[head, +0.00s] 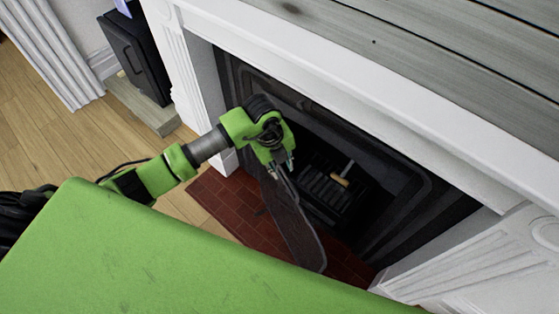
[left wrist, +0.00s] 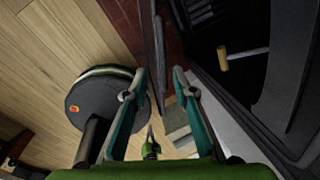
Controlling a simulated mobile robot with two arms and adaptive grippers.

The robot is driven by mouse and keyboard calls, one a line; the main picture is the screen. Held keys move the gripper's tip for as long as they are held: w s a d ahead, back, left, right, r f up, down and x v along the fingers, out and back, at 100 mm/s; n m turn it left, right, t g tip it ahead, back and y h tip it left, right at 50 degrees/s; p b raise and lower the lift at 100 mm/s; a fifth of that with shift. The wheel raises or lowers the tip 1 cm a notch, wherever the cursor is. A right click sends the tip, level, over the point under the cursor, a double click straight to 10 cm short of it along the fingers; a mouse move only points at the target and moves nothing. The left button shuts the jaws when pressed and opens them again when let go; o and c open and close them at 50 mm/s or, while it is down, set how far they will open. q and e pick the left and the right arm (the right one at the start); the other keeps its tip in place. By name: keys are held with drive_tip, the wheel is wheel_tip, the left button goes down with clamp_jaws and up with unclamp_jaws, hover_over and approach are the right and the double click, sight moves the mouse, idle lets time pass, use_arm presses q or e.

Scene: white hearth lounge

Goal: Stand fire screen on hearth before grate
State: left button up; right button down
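The fire screen (head: 298,225) is a dark, thin panel standing roughly upright over the red brick hearth (head: 222,203), in front of the grate (head: 323,190). My left gripper (head: 280,172) is at the screen's top edge. In the left wrist view, the screen (left wrist: 158,45) shows nearly edge-on between the two teal fingers of my left gripper (left wrist: 161,72). The fingers are apart, with gaps visible on both sides of the panel. My right gripper is not in view.
The white fireplace surround (head: 340,75) rises close beyond my left arm, under a grey wooden mantel (head: 420,35). A wooden-handled tool (head: 344,174) lies at the grate. A black box (head: 137,55) stands on a stone slab (head: 145,106). Wooden floor (head: 50,120) is clear at left.

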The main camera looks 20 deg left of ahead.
use_arm(q)
drive_tip(key=r, duration=0.4)
drive_tip(key=shift+s+a, duration=0.3)
